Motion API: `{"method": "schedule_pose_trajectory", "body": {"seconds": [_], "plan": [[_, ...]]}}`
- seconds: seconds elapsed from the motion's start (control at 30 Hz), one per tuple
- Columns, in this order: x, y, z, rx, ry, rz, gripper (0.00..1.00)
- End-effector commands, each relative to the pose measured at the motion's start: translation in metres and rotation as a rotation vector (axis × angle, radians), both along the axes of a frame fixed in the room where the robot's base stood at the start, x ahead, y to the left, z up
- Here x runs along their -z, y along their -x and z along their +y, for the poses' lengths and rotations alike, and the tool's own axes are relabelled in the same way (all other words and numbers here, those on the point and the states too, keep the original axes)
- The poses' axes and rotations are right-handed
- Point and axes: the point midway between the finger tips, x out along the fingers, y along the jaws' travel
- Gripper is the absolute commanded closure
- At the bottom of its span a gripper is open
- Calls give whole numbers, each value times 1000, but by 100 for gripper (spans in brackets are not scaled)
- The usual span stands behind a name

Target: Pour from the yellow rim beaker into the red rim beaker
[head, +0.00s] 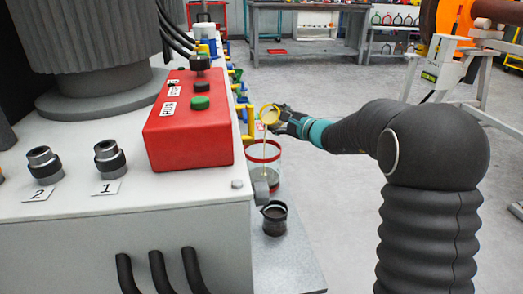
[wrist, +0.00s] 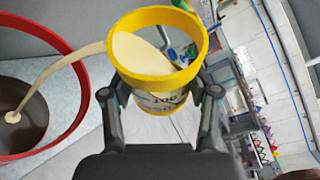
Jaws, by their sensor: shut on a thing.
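My gripper (wrist: 160,100) is shut on the yellow rim beaker (wrist: 157,72), one finger on each side of it. In the head view the yellow rim beaker (head: 269,115) is tilted to the left, above the red rim beaker (head: 263,162). A cream-coloured stream runs from its lip down into the red rim beaker, which also shows in the wrist view (wrist: 80,105). The stream lands on dark contents in the red rim beaker. Cream liquid still shows inside the yellow rim beaker. My gripper (head: 285,120) is partly hidden in the head view.
A dark cup (head: 274,218) stands on the grey ledge (head: 285,265) in front of the red rim beaker. The white machine housing (head: 110,235) with a red control box (head: 187,122) is close on the left. Open floor (head: 335,220) lies to the right.

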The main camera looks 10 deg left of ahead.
Motion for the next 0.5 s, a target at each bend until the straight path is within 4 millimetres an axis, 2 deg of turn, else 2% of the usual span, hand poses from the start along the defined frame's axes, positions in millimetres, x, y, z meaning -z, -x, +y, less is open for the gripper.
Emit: {"method": "schedule_pose_trajectory", "body": {"seconds": [0.5], "plan": [[-3, 0, 0, 0, 16, -53, 79]]}}
